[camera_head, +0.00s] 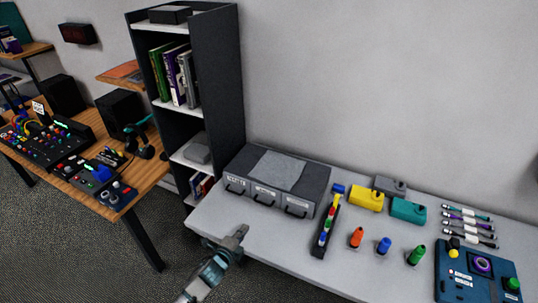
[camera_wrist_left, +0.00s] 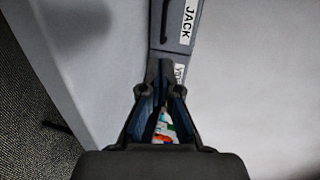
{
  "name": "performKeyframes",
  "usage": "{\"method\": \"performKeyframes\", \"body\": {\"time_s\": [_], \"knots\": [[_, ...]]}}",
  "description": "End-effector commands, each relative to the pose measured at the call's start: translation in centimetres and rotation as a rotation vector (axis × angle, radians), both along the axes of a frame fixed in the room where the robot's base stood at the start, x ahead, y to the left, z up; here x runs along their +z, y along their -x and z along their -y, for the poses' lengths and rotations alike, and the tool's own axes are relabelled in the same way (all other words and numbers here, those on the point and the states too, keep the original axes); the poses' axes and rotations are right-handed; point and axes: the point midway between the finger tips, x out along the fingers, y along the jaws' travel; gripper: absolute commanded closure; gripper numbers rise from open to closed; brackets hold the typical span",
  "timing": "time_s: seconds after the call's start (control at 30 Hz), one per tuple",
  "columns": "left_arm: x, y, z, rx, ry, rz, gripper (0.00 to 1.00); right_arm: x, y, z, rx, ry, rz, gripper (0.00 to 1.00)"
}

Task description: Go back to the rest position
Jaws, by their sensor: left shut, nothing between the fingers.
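My left gripper (camera_head: 240,233) is at the front edge of the grey table (camera_head: 300,258), in front of the grey drawer unit (camera_head: 277,178). Its fingers are shut and empty. In the left wrist view the shut fingers (camera_wrist_left: 162,75) point toward the drawer unit (camera_wrist_left: 176,30), where a label reading JACK shows. Small coloured things show through the gap between the gripper's links. My right gripper is not in view.
A black strip (camera_head: 325,230) with coloured pieces lies right of the drawer unit. Yellow (camera_head: 367,199) and teal (camera_head: 408,210) boxes, several coloured plugs and a blue panel (camera_head: 478,272) are further right. A dark bookshelf (camera_head: 215,75) stands behind. A wooden desk (camera_head: 140,180) is at left.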

Motion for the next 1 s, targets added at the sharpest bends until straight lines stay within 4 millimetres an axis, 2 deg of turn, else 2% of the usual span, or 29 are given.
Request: {"method": "performKeyframes", "body": {"time_s": [0.07, 0.17, 0.3, 0.4, 0.5, 0.7, 0.93, 1.0], "knots": [[-1.5, 1.9, 0.4, 0.042, 0.074, -0.078, 1.00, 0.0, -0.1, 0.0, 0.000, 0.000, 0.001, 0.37], [-4.3, 6.4, 0.5, 0.167, 0.247, -0.260, 1.00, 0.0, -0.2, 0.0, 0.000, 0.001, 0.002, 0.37], [-8.3, 15.2, -1.0, 0.448, 0.527, -0.573, 1.00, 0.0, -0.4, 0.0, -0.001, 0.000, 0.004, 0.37], [-9.8, 20.3, -2.2, 0.623, 0.655, -0.723, 1.00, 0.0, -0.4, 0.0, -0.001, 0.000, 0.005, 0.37], [-10.6, 24.3, -3.2, 0.765, 0.741, -0.828, 1.00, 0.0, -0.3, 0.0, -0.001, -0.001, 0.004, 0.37], [-11.3, 31.1, -4.7, 1.002, 0.852, -0.972, 1.00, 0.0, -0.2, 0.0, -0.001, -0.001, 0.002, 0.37], [-11.1, 37.8, -6.1, 1.251, 0.935, -1.086, 1.00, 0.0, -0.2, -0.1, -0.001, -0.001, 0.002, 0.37], [-13.3, 36.9, -6.0, 1.247, 0.925, -1.089, 1.00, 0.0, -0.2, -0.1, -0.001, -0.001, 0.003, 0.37]]}}
